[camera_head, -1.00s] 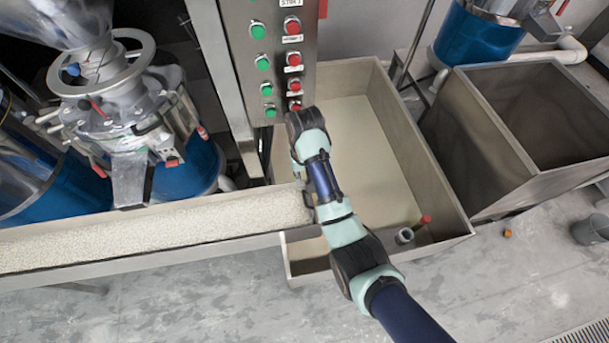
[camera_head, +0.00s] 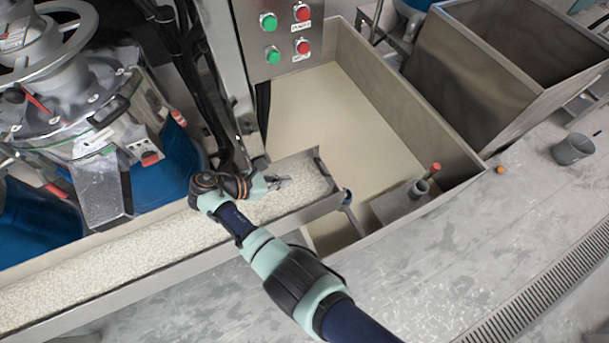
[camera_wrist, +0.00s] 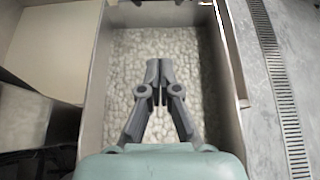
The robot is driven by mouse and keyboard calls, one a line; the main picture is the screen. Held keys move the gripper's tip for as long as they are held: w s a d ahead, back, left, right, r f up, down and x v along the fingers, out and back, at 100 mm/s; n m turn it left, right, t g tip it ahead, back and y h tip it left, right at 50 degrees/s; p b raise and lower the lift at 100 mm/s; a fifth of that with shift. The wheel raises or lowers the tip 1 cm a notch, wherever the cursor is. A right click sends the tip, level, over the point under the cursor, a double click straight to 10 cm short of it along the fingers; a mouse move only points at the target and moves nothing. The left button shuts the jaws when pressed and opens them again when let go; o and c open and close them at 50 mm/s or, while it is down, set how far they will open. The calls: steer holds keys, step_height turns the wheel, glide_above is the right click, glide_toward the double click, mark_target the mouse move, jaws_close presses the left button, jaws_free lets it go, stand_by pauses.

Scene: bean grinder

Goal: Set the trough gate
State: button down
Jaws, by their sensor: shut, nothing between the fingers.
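The long metal trough (camera_head: 180,262) is filled with pale granules (camera_head: 120,262). An upright end plate (camera_head: 325,170), seemingly the trough gate, stands across its right end. A blue-ended part (camera_head: 346,198) sticks out beside that end. My gripper (camera_head: 284,182) is above the granules, short of the end plate and not touching it. In the wrist view its two fingers (camera_wrist: 159,72) are together over the granules (camera_wrist: 125,65), with nothing between them. The trough's end (camera_wrist: 165,14) shows beyond the fingertips at the top of the wrist view.
A panel with green (camera_head: 268,21) and red buttons (camera_head: 302,12) stands behind the trough. A wide bin (camera_head: 385,95) lies beyond its end, with a red-capped pipe (camera_head: 430,175). A grinder (camera_head: 70,110) stands at the left. The front floor is open.

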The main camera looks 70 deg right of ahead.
steer(key=b, duration=0.3)
glide_toward(323, 177)
steer(key=x, duration=0.4)
steer(key=shift+s+r, duration=0.15)
steer(key=shift+s, duration=0.05)
steer(key=r, duration=0.4)
steer(key=shift+s+d+r, duration=0.15)
steer(key=shift+d+r, duration=0.05)
steer(key=shift+d, duration=0.1)
